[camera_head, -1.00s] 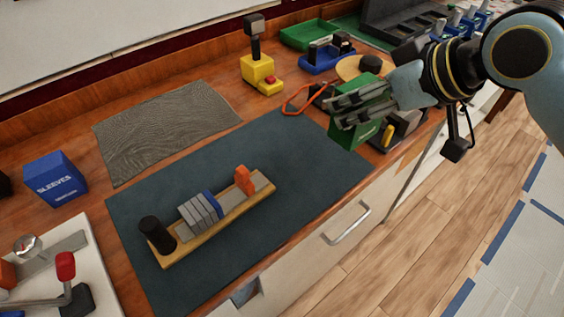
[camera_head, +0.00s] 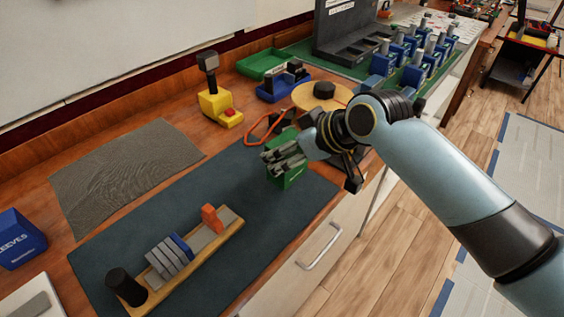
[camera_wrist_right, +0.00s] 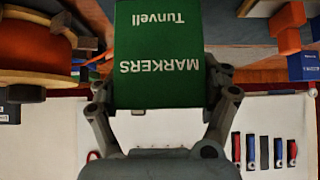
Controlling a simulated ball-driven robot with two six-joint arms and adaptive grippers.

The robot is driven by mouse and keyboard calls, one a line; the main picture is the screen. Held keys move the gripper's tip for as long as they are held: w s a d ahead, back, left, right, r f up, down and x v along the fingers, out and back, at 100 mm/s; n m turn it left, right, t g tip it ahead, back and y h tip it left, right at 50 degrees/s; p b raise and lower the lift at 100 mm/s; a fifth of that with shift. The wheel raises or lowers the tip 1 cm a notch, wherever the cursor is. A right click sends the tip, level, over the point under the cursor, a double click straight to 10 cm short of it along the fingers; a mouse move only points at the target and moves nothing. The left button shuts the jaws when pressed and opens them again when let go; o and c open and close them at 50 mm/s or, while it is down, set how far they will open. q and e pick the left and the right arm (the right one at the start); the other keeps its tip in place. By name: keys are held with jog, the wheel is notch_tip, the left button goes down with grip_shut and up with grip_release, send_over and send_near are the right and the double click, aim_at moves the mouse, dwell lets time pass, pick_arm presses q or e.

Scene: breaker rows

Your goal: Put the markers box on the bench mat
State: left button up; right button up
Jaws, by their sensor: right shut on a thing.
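The markers box (camera_head: 291,178) is a green box held in my right gripper (camera_head: 284,160), over the right end of the dark blue-grey mat (camera_head: 215,190) in the head view. I cannot tell whether its base touches the mat. In the right wrist view the box (camera_wrist_right: 158,52) sits between the fingers, with its white "MARKERS" lettering upside down. The gripper is shut on it. A second, grey textured mat (camera_head: 125,165) lies at the left. My left gripper is not in view.
A wooden rail (camera_head: 205,265) with grey modules and an orange block stands on the dark mat's front part. Behind the box are an orange loop (camera_head: 262,131), a yellow tool (camera_head: 218,107) and a round wooden disc (camera_head: 318,97). The mat's middle is clear.

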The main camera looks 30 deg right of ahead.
jog(key=shift+x, duration=0.8)
jog(key=shift+d+f, duration=0.1)
jog(key=shift+f, duration=1.7)
jog(key=o, duration=1.5)
jog(key=shift+f, duration=0.15)
jog(key=shift+r, duration=0.2)
jog(key=shift+s+d+r, duration=0.15)
jog(key=shift+s+r, duration=0.1)
jog(key=shift+s, duration=0.05)
jog(key=v, duration=1.1)
jog(key=shift+r, duration=0.1)
